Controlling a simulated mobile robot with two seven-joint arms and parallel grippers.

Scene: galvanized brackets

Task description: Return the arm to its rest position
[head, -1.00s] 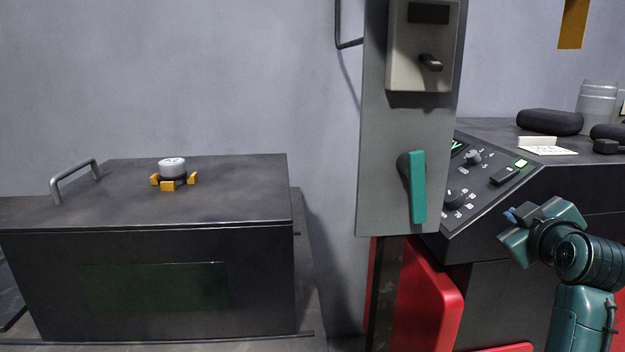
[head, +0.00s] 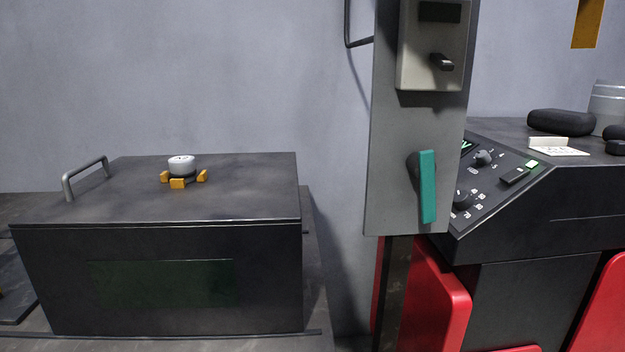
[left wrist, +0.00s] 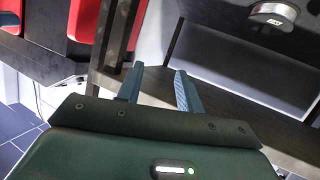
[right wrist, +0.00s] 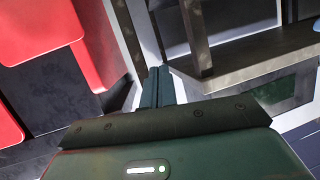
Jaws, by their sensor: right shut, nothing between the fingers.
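Neither of my arms shows in the head view now. My left gripper (left wrist: 157,80) shows in the left wrist view, its two blue-grey fingers standing apart with nothing between them. My right gripper (right wrist: 159,71) shows in the right wrist view, its fingers pressed together and empty. Red panels and dark framework lie beyond both grippers. I cannot tell whether either gripper touches anything beyond its fingertips.
A dark box (head: 190,267) with a metal handle (head: 85,178) stands at left, a small gauge (head: 181,164) among orange blocks on top. A grey post (head: 418,150) bears a teal lever (head: 428,187). A control panel (head: 492,183) and red seat-like panels (head: 432,300) are at right.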

